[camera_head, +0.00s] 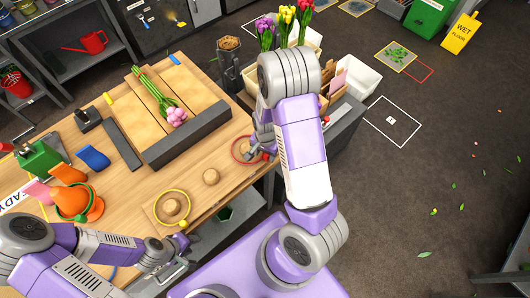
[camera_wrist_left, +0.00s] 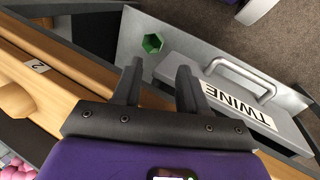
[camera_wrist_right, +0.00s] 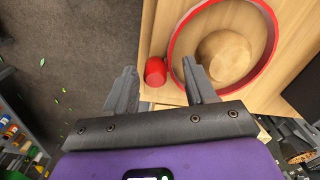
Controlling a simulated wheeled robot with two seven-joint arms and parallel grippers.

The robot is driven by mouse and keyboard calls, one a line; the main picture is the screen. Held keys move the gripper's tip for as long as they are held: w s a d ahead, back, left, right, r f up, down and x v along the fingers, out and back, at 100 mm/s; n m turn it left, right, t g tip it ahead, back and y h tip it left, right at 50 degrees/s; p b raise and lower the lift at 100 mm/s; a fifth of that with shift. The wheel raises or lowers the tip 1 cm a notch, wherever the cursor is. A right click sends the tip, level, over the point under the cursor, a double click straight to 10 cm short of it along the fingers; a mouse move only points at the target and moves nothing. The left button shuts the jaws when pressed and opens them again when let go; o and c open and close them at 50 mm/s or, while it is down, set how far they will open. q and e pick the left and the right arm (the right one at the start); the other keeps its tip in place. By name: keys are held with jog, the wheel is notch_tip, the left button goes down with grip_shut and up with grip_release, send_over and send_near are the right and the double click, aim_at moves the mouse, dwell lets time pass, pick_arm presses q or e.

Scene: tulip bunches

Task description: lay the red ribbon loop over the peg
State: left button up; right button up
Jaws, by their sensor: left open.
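The red ribbon loop (camera_wrist_right: 174,37) lies around a round wooden peg (camera_wrist_right: 226,55) on a wooden board in the right wrist view, and a red knob sits at its edge. In the head view the red loop (camera_head: 234,151) is partly hidden by my right gripper (camera_head: 258,154). In its wrist view my right gripper (camera_wrist_right: 160,68) is open, with the red knob (camera_wrist_right: 155,71) between its fingertips, apart from the left finger. My left gripper (camera_head: 170,250) is low at the bench's front edge. In its wrist view my left gripper (camera_wrist_left: 158,72) is open and empty.
A yellow loop (camera_head: 157,199) circles another peg; a bare peg (camera_head: 211,177) stands between. Below the bench edge is a grey drawer labelled TWINE (camera_wrist_left: 220,85) with a handle (camera_wrist_left: 240,72). A tulip bunch (camera_head: 174,113) lies on the bench.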

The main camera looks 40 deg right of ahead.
jog(key=shift+o, duration=0.7)
notch_tip(320, 180, up, 7)
jog(key=shift+p, duration=0.95)
jog(key=shift+s+r, duration=0.1)
jog(key=shift+r, duration=0.2)
